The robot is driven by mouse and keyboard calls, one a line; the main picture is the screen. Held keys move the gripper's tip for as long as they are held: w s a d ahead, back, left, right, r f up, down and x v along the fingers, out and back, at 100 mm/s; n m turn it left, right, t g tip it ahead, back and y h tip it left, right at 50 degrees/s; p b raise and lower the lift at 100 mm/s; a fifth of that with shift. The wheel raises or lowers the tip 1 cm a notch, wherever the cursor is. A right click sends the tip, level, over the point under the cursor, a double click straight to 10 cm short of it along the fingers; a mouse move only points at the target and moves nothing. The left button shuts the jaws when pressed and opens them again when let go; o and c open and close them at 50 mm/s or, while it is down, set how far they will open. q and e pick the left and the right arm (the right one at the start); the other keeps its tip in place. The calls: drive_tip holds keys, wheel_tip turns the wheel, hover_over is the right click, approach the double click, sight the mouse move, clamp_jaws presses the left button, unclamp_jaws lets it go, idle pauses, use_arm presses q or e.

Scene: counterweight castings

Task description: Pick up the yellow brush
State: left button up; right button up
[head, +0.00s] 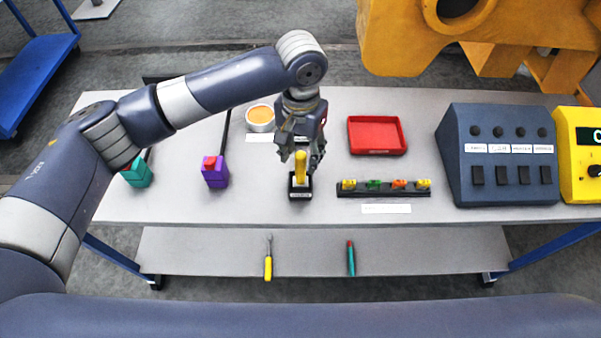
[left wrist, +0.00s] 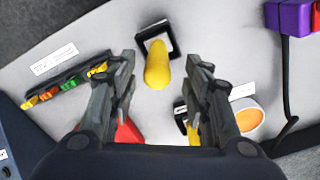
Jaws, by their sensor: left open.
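An upright yellow handle, seemingly the yellow brush (head: 300,172), stands in a black square holder (head: 300,194) near the table's front edge. In the left wrist view the brush (left wrist: 158,70) rises from the square holder (left wrist: 146,44), with its rounded top towards the camera. My left gripper (head: 302,157) is above the holder, pointing down and open. In the left wrist view the brush lies between the lines of the two fingers (left wrist: 161,64), with gaps on both sides. I cannot tell how deep it sits between them. My right gripper is not in view.
Beside the holder are a rack of coloured pieces (head: 384,187), a red tray (head: 377,135), an orange-filled dish (head: 260,118) and a purple block (head: 215,173). A control box (head: 500,160) stands right. A yellow-handled tool (head: 268,262) lies on the lower shelf.

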sight(301, 169)
use_arm(q)
drive_tip(key=shift+s+f+p, duration=0.25)
drive_tip(key=shift+f+p, duration=0.5)
drive_tip(key=shift+f, duration=0.35)
drive_tip(key=shift+s+f+p, duration=0.2)
drive_tip(key=shift+f+p, duration=0.1)
drive_tip(key=shift+f, duration=1.2)
clamp_jaws()
drive_tip(key=shift+r, duration=0.1)
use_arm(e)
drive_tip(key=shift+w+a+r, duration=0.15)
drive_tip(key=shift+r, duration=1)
